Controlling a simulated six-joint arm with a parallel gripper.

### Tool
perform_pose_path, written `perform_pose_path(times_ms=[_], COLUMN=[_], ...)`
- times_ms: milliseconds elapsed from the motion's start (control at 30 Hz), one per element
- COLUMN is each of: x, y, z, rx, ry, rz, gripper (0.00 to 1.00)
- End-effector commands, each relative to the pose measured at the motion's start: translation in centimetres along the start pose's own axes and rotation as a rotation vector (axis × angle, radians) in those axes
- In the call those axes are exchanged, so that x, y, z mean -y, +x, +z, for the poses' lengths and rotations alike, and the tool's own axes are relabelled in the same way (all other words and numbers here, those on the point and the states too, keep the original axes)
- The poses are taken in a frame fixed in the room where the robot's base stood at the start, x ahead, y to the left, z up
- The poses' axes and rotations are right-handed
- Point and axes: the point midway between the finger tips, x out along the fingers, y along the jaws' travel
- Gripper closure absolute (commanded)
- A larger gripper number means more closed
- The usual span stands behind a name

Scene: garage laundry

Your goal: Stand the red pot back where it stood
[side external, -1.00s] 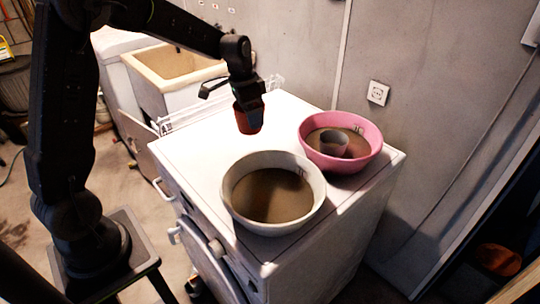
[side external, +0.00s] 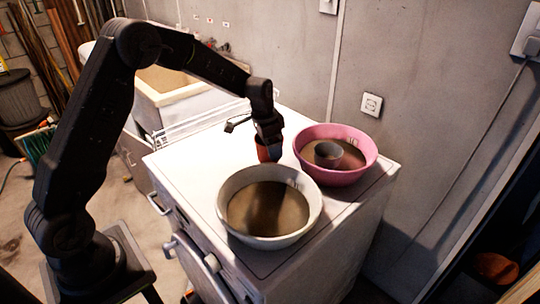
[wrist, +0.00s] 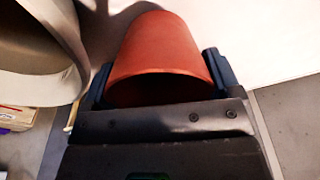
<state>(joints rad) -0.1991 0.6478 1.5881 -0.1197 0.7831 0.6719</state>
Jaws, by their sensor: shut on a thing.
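The red pot (side external: 268,152) is held between the fingers of my gripper (side external: 268,140), which is shut on it. In the side view it is over the white machine top, just behind the pale bowl's far rim and left of the pink bowl. I cannot tell whether its base touches the surface. In the wrist view the red pot (wrist: 160,45) fills the space between the two dark fingers of my gripper (wrist: 160,80), its wide mouth facing the camera. The pot looks about upright in the side view. My gripper hides its upper part there.
The pale bowl (side external: 262,242) stands at the front of the machine top (side external: 190,165), with brown contents. The pink bowl (side external: 335,180) stands to the right, holding a grey cup (side external: 328,154). The machine top is clear to the left. A wire rack (side external: 205,122) runs behind it.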

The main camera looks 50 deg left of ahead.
Motion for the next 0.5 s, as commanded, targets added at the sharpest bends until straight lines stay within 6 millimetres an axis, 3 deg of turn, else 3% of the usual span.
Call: perform_pose_path(times_ms=[300, 500], x=[-0.1, 0.0], y=[3.6, 4.0], z=[0.5, 0.6], rx=[0.002, 0.0], ry=[-0.001, 0.0], rz=[0.002, 0.0], gripper=[0.39, 0.39])
